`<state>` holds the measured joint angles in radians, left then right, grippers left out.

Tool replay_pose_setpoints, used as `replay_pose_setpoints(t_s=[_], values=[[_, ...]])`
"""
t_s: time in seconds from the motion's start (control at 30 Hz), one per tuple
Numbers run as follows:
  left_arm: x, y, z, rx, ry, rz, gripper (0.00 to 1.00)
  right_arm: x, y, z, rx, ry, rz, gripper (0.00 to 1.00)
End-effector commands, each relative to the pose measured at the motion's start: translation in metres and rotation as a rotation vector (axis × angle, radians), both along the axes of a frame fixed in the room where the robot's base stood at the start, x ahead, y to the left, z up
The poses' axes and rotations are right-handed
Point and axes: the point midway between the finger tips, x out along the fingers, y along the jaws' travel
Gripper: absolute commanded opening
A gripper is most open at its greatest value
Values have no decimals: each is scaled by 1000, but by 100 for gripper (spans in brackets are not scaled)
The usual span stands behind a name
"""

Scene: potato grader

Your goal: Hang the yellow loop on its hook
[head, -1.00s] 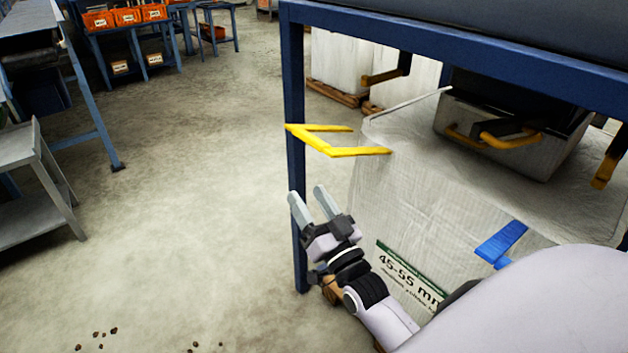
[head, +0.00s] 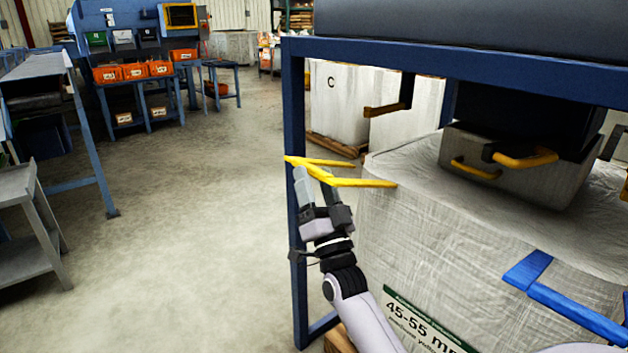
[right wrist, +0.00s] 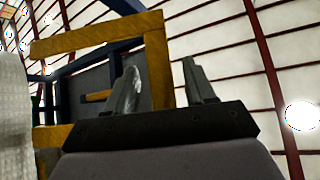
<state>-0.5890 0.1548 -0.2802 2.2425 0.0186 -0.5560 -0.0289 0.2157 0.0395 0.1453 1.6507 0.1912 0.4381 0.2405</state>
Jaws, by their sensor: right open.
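The yellow loop (head: 362,183) is a stiff flat band sticking out leftward from the top left corner of the white bulk bag (head: 430,230). My right gripper (head: 312,174) is open, pointing up, with its fingertips at the loop's outer end. In the right wrist view, the loop (right wrist: 95,40) looms large, and its outer bar shows between the open fingers (right wrist: 160,75); I cannot tell whether it lies inside the jaws. A dark bracket with an ochre arm (head: 384,110) hangs under the frame; I cannot tell whether it is the loop's hook. My left gripper is not in view.
A blue frame post (head: 297,240) stands right behind my right gripper. A blue loop (head: 565,302) lies at the bag's near side. Yellow hook-like bars (head: 525,160) sit by a grey box above the bag. The floor (head: 190,210) to the left is clear.

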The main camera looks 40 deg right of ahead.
Motion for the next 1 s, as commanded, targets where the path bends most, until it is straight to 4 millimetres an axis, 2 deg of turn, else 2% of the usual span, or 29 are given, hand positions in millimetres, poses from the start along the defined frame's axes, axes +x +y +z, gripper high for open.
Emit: replay_pose_setpoints(t_s=[0.37,0.43,0.53,0.57,0.83,1.0], values=[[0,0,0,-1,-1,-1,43,6,-2,5,-1,1,0,54],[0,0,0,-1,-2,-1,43,5,-1,5,-1,1,0,38],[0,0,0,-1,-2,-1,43,5,-1,5,-1,1,0,5],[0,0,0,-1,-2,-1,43,5,-1,5,-1,1,0,0],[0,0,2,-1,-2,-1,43,5,-4,6,3,2,0,0],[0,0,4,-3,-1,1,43,6,-12,9,19,5,0,0]])
